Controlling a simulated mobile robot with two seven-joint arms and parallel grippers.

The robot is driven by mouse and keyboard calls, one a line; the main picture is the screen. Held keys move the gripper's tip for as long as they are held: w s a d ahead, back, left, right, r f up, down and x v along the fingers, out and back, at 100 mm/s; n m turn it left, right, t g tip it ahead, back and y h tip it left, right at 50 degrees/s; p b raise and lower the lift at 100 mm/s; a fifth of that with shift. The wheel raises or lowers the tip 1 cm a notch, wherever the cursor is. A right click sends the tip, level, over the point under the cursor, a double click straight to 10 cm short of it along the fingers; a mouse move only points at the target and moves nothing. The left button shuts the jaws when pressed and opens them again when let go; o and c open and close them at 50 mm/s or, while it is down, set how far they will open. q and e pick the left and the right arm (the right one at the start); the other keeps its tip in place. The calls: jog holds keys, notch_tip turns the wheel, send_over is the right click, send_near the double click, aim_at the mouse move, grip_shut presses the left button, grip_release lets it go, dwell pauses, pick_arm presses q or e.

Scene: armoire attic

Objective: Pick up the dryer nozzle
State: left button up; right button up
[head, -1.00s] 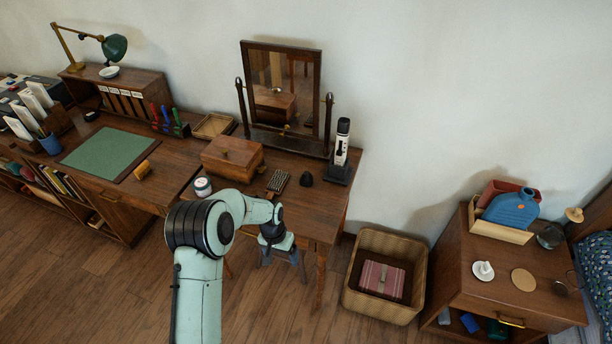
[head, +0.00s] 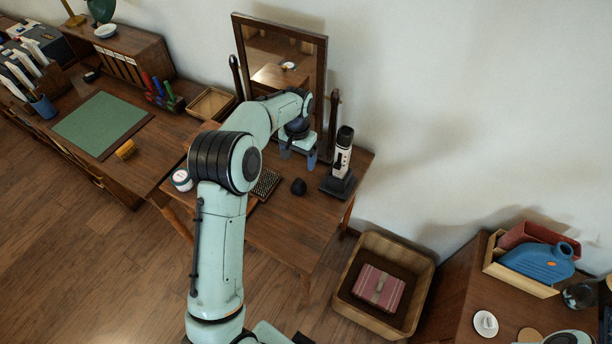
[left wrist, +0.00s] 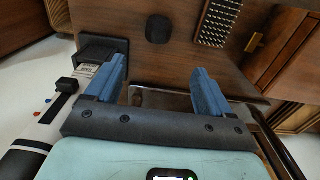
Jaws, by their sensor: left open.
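The dryer nozzle (head: 298,186) appears to be the small black rounded piece on the dressing table (head: 291,225), between the studded dark block and the black stand. In the left wrist view it lies at the top middle (left wrist: 159,29), beyond the fingertips. My left gripper (head: 298,159) is open, with two blue fingers, above the back of the table in front of the mirror. It also shows in the left wrist view (left wrist: 159,72), with nothing between the fingers. It is apart from the nozzle. My right gripper is not in view.
A white and black device (head: 343,150) stands upright in its black stand, right of the nozzle. The mirror (head: 320,85) rises behind my gripper. The studded block (head: 266,184) and a white jar (head: 181,180) lie left.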

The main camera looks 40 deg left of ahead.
aim_at(299, 181)
pick_arm(q)
jog(key=f, duration=0.6)
jog(key=shift+s+f, duration=0.2)
jog(key=shift+s, duration=0.15)
jog(key=shift+s+d+f, duration=0.1)
jog(key=shift+d+f, duration=0.05)
jog(key=shift+f, duration=1.4)
jog(key=shift+d+f, duration=0.1)
jog(key=shift+f, duration=1.4)
jog(key=c, duration=1.1)
